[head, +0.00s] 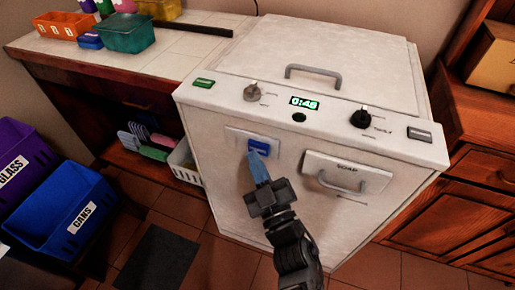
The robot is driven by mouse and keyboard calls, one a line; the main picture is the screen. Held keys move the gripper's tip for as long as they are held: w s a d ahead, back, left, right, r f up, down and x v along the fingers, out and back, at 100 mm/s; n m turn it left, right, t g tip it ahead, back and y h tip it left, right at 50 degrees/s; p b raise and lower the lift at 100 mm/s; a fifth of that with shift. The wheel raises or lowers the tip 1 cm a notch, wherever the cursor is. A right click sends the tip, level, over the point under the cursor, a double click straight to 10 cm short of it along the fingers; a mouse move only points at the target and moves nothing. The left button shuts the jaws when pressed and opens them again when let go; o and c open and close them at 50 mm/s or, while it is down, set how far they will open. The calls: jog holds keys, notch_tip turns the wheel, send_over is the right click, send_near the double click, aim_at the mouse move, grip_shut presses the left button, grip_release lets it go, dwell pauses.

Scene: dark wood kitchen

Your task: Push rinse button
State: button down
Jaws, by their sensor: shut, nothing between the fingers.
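The white washing machine (315,125) has a blue button (258,146) set in a pale plate (235,136) on its upper front. I cannot read a rinse label on it. My gripper (257,159) comes up from below with its bluish fingers shut and empty. Its tips overlap the lower edge of the blue button in the head view; I cannot tell whether they touch it. A green button (203,83) and a grey button (419,134) sit at the left and right ends of the top panel.
Two knobs (250,90) (360,118) flank a green-lit display (304,103) reading about 0:46. A soap drawer (346,172) with a handle is right of my gripper. The lid handle (313,71) stands on top. Blue bin (66,218) stands left; wooden cabinets (470,200) stand right.

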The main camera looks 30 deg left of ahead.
jog(key=shift+s, duration=0.15)
jog(key=shift+s+d, duration=0.25)
jog(key=shift+s, duration=0.7)
jog(key=shift+s+d, duration=0.2)
jog(key=shift+s, duration=0.75)
jog(key=shift+s+d, duration=0.25)
jog(key=shift+s, duration=0.7)
